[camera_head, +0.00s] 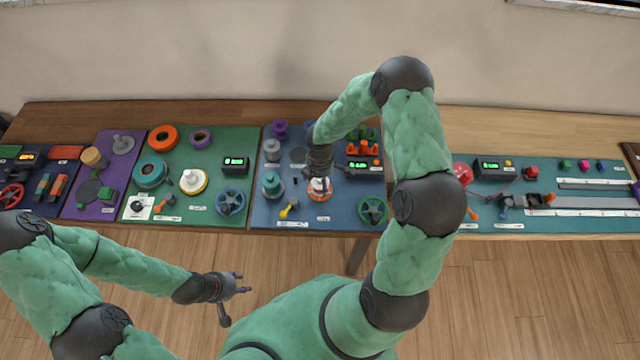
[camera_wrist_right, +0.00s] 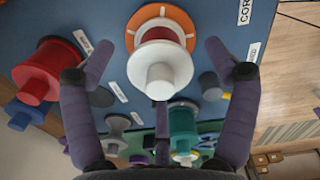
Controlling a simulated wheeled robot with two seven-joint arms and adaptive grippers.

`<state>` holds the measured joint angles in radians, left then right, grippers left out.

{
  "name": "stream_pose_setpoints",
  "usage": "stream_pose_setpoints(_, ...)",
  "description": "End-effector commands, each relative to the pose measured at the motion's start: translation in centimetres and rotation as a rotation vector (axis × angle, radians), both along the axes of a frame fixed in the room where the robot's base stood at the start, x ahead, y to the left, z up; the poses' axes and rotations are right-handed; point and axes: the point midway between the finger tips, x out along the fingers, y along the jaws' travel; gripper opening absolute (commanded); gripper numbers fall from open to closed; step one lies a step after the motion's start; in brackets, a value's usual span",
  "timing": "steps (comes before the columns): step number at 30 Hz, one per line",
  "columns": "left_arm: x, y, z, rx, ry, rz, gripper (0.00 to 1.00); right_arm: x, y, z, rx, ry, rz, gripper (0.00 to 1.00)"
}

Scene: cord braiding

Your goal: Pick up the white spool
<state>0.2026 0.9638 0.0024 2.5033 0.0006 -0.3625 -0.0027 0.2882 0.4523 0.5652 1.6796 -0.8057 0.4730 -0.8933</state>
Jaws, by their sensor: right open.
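The white spool (camera_wrist_right: 160,70) stands on a round orange base in the right wrist view, with some dark red showing below its upper flange. In the head view the spool (camera_head: 319,185) is on the blue mat, partly hidden by my right gripper. My right gripper (camera_head: 321,170) is above it, pointing down. In the right wrist view the open fingers of this gripper (camera_wrist_right: 162,66) are to either side of the spool, with gaps and nothing held. My left gripper (camera_head: 238,284) is open and empty, low over the floor in front of the table.
The blue mat (camera_head: 335,218) also holds a teal spool (camera_head: 272,185), grey spool (camera_head: 272,150), green handwheel (camera_head: 372,210) and yellow-handled piece (camera_head: 289,207). In the right wrist view a red spool (camera_wrist_right: 38,78) stands left. A green mat (camera_head: 222,142) lies to the left.

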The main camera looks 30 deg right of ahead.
Motion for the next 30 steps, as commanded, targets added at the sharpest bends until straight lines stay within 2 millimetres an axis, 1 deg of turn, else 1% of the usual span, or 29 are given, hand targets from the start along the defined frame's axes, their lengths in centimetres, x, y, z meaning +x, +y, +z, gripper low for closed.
stream_pose_setpoints(1, 0.0, 0.0, 0.0, 0.0, 0.0, 0.0, 0.4, 0.0, 0.0, 0.0, 0.0, 0.0, 0.0, 0.87)
stream_pose_setpoints(2, 0.0, 0.0, 0.0, 0.0, 0.0, 0.0, 0.4, 0.0, 0.0, 0.0, 0.0, 0.0, 0.0, 0.81)
stream_pose_setpoints(3, 0.0, 0.0, 0.0, 0.0, 0.0, 0.0, 0.4, 0.0, 0.0, 0.0, 0.0, 0.0, 0.0, 0.7)
stream_pose_setpoints(5, 0.0, 0.0, 0.0, 0.0, 0.0, 0.0, 0.4, 0.0, 0.0, 0.0, 0.0, 0.0, 0.0, 0.53)
stream_pose_setpoints(6, 0.0, 0.0, 0.0, 0.0, 0.0, 0.0, 0.4, 0.0, 0.0, 0.0, 0.0, 0.0, 0.0, 0.41)
stream_pose_setpoints(7, 0.0, 0.0, 0.0, 0.0, 0.0, 0.0, 0.4, 0.0, 0.0, 0.0, 0.0, 0.0, 0.0, 0.33)
stream_pose_setpoints(8, 0.0, 0.0, 0.0, 0.0, 0.0, 0.0, 0.4, 0.0, 0.0, 0.0, 0.0, 0.0, 0.0, 0.29)
stream_pose_setpoints(18, 0.0, 0.0, 0.0, 0.0, 0.0, 0.0, 0.4, 0.0, 0.0, 0.1, 0.0, 0.0, 0.0, 0.29)
stream_pose_setpoints(22, 0.0, 0.0, 0.1, 0.0, 0.0, 0.0, 0.4, 0.0, 0.0, 0.5, -0.001, 0.0, 0.0, 0.29)
stream_pose_setpoints(26, 0.0, 0.0, 0.2, 0.0, 0.0, 0.0, 0.4, 0.1, 0.0, 1.6, -0.001, -0.002, 0.0, 0.29)
stream_pose_setpoints(30, 0.0, 0.0, 0.4, 0.0, 0.0, 0.0, 0.4, 0.0, 0.1, 3.6, 0.0, -0.002, 0.001, 0.29)
